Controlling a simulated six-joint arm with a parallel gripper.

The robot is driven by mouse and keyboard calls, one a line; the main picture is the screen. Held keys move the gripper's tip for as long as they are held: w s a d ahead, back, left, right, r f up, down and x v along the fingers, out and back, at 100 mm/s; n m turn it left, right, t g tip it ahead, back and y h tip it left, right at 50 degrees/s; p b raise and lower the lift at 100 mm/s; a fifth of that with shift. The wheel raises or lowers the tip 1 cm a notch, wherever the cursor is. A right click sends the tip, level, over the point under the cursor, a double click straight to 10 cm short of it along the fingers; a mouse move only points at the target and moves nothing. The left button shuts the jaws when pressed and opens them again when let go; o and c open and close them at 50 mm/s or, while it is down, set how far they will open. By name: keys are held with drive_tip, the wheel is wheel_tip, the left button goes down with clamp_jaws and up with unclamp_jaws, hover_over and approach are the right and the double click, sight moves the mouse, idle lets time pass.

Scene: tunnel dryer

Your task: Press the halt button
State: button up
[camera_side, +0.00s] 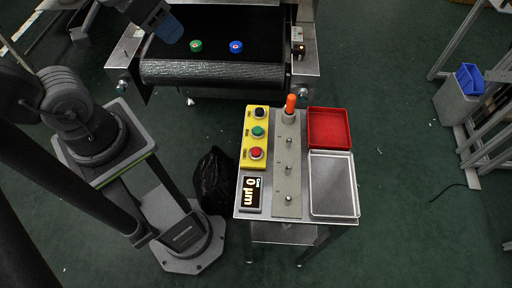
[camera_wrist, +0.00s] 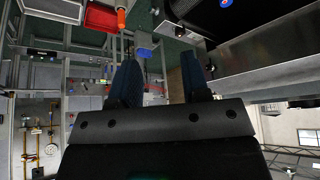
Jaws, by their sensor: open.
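A yellow button box (camera_side: 246,160) stands on the left side of the small metal table, with a black button (camera_side: 260,113) at the back, a green button (camera_side: 258,131) in the middle and a red button (camera_side: 256,153) at the front. The labels beside them are too small to read, so I cannot tell by text which one is halt. My gripper (camera_side: 168,28) is high at the upper left, near the conveyor and far from the box. In the wrist view my gripper (camera_wrist: 160,85) has its two blue fingers apart with nothing between them.
The conveyor (camera_side: 215,72) carries a green disc (camera_side: 196,46) and a blue disc (camera_side: 236,46). Beside the box are an orange-topped post (camera_side: 290,104), a grey plate with pegs (camera_side: 287,185), a red tray (camera_side: 347,128), a silver tray (camera_side: 334,214) and a display (camera_side: 251,193).

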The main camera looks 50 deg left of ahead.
clamp_jaws()
idle(1.5)
